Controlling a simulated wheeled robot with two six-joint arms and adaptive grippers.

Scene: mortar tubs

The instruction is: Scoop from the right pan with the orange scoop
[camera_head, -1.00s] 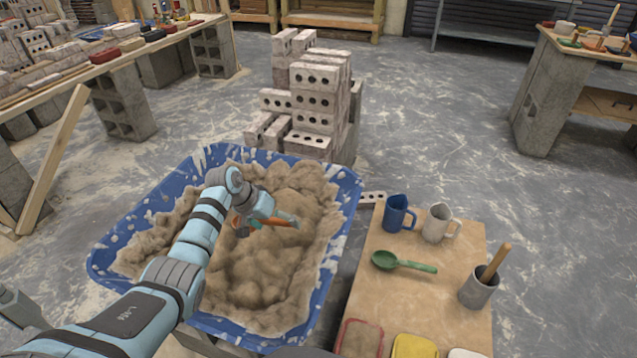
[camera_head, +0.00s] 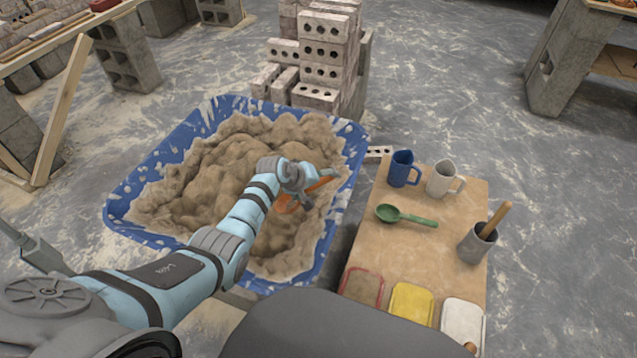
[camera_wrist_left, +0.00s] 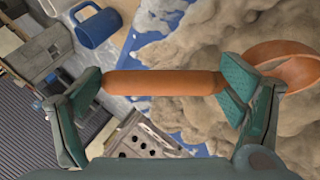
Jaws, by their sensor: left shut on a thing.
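The orange scoop (camera_head: 286,205) is in my left gripper (camera_head: 304,186), over the right part of the sand-filled blue tub (camera_head: 346,140) in the head view. In the left wrist view the gripper's teal-padded fingers (camera_wrist_left: 165,88) are shut on the scoop's handle (camera_wrist_left: 165,83). Its round bowl (camera_wrist_left: 290,62) lies to the right, over the sand (camera_wrist_left: 205,40). I cannot tell whether the bowl touches the sand. The arm hides part of the tub. A red pan (camera_head: 362,286), a yellow pan (camera_head: 410,303) and a white pan (camera_head: 460,315) are on the board. My right gripper is not in view.
Right of the tub, a wooden board (camera_head: 365,240) bears a blue mug (camera_head: 403,170), a pale mug (camera_head: 441,180), a green scoop (camera_head: 408,216) and a grey pot (camera_head: 476,245) with a wooden handle in it. Stacked bricks (camera_head: 325,60) stand behind the tub.

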